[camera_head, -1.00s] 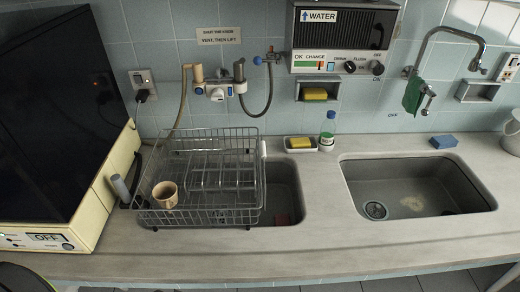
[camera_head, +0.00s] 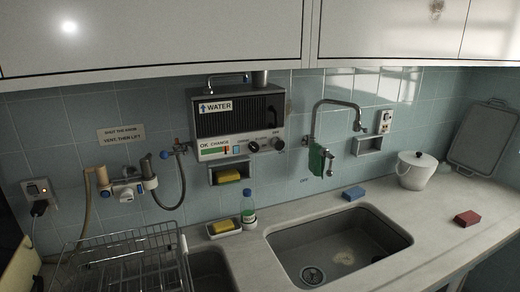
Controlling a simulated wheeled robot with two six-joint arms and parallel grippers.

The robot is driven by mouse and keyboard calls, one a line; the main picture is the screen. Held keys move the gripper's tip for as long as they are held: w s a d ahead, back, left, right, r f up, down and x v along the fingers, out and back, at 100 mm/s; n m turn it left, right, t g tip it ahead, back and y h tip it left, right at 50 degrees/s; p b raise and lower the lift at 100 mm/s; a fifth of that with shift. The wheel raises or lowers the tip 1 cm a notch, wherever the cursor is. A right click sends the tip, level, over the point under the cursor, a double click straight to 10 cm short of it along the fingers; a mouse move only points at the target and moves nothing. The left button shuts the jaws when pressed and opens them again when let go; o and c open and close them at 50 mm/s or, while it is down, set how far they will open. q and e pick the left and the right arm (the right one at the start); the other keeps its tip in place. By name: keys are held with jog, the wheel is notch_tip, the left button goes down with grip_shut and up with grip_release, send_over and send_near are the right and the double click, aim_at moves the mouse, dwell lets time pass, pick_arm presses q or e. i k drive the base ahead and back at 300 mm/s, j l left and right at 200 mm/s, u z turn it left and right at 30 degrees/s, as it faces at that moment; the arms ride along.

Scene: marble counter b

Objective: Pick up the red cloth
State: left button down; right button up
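A small red block-like item (camera_head: 467,218) lies flat on the counter at the far right, near its front edge. It is the only red item of that kind I see, and I cannot tell whether it is a folded cloth or a sponge. Neither of my grippers is in view.
The right sink (camera_head: 400,238) and a wire dish rack (camera_head: 98,240) take up the counter's middle and left. A blue sponge (camera_head: 354,193), a white lidded pot (camera_head: 416,172), a bottle (camera_head: 248,208) and a leaning tray (camera_head: 487,135) stand along the back. Counter around the red item is clear.

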aim_at(466, 219)
jog(key=z, duration=1.45)
jog(key=u, duration=1.8)
jog(key=z, duration=1.8)
jog(key=i+l+z, duration=0.1)
jog(key=i+l, duration=0.2)
jog(key=i+l+z, duration=0.15)
jog(key=i, duration=0.4)
jog(key=l, duration=0.1)
